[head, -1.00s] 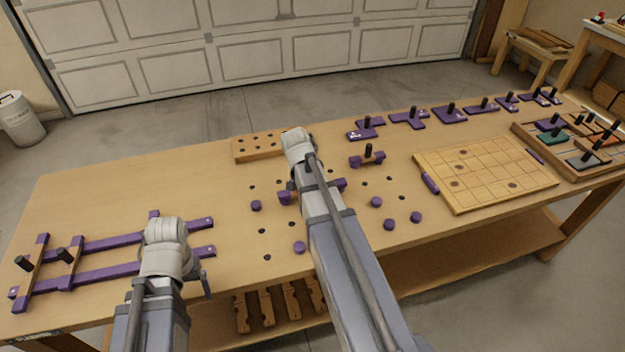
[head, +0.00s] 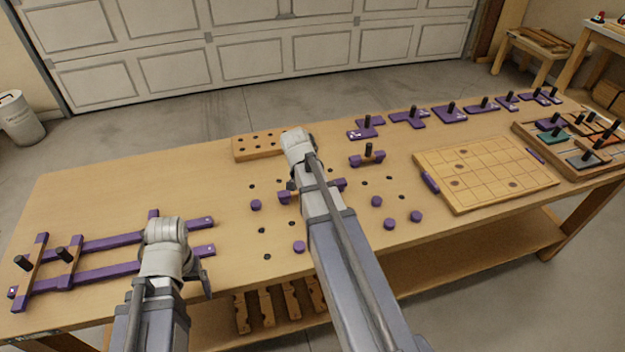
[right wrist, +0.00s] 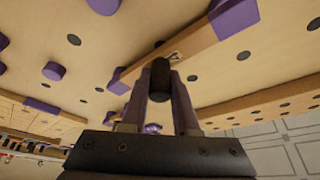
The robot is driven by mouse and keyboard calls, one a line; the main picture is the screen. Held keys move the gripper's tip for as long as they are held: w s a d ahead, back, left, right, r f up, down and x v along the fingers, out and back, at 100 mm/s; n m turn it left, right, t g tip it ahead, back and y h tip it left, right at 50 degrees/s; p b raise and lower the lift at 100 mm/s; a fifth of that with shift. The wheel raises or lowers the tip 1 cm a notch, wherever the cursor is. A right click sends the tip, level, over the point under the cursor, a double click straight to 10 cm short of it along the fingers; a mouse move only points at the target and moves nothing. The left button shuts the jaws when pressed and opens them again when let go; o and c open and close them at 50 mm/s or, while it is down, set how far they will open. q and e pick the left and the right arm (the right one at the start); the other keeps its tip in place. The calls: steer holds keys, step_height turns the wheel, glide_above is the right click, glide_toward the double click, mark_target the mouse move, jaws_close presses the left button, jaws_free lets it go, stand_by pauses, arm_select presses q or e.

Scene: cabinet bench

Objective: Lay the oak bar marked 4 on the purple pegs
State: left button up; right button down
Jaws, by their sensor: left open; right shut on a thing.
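My right gripper (right wrist: 162,84) is shut on the black knob of an oak bar (right wrist: 208,41). The bar has a small mark beside the knob, too small to read. My left gripper (head: 203,281) is open and empty, near the table's front edge.
Loose purple pegs, such as one (head: 299,247), stand among dark holes. A short knobbed bar (head: 368,160) lies behind. Purple rails (head: 110,242) with knobbed oak bars lie at left. A gridded board (head: 485,170) and a partitioned tray (head: 520,135) are at right. A drilled block (head: 258,147) stands behind.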

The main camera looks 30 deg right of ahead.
stand_by(0.3)
steer(key=shift+c, duration=1)
jaws_free()
steer(key=shift+r+p, duration=4)
